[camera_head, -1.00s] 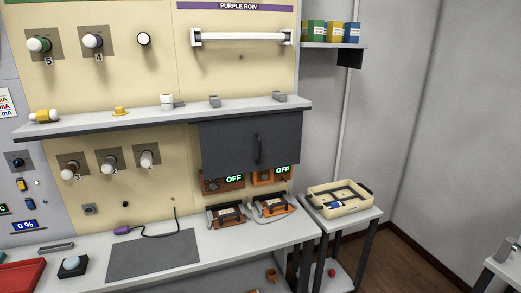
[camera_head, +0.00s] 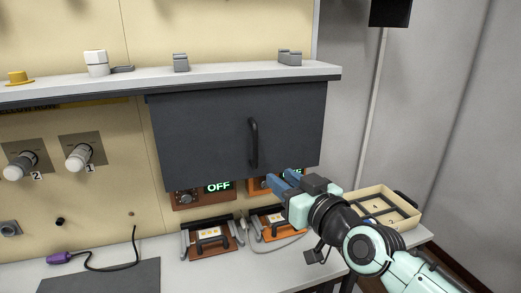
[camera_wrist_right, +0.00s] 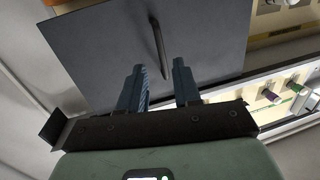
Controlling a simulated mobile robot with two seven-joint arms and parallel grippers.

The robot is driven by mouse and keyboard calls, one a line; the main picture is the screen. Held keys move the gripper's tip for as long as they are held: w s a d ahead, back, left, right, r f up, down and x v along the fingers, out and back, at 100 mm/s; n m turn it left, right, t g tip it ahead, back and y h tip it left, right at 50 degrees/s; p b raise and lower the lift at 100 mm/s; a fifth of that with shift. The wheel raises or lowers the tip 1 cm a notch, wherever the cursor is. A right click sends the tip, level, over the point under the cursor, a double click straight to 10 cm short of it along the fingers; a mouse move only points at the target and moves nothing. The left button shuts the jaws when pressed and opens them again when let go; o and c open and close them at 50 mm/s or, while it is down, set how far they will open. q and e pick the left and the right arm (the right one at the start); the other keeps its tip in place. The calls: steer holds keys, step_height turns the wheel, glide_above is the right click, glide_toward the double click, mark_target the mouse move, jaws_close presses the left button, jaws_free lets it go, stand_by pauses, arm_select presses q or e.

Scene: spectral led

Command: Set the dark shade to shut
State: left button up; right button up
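The dark shade (camera_head: 200,130) is a flat dark grey panel that hangs below the shelf, with a black vertical bar handle (camera_head: 253,143) right of its middle. Its lower edge is above the bench, and the orange units behind show below it. My right gripper (camera_head: 276,181) is at the shade's lower edge, below the handle and a little to its right. In the right wrist view, its two blue fingers (camera_wrist_right: 160,72) are apart and empty, with the handle (camera_wrist_right: 158,48) beyond them and the shade (camera_wrist_right: 100,50) behind. My left gripper is not in view.
A grey shelf (camera_head: 220,82) runs above the shade, with a white knob (camera_head: 96,63) and grey brackets on it. Lit OFF displays (camera_head: 219,187) and two orange-based devices (camera_head: 209,238) sit below. A cream tray (camera_head: 380,208) stands at the right, partly behind my arm.

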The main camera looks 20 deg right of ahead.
mark_target(257, 146)
steer(key=shift+t, duration=0.3)
steer(key=r+p+x, duration=0.1)
steer(key=x, duration=0.2)
steer(key=p+x, duration=0.2)
steer(key=x, duration=0.2)
steer(key=r+p+x, duration=0.1)
steer(key=p+x, duration=0.1)
steer(key=x, duration=0.2)
steer(key=shift+w+r, duration=0.2)
steer(key=shift+r, duration=0.2)
steer(key=shift+w+a+f+p, duration=0.1)
steer(key=shift+w+a+p, duration=0.05)
steer(key=shift+w+p, duration=0.3)
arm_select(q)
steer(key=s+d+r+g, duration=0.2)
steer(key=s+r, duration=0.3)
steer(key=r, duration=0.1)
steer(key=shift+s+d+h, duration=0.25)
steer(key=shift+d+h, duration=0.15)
arm_select(e)
jaws_close()
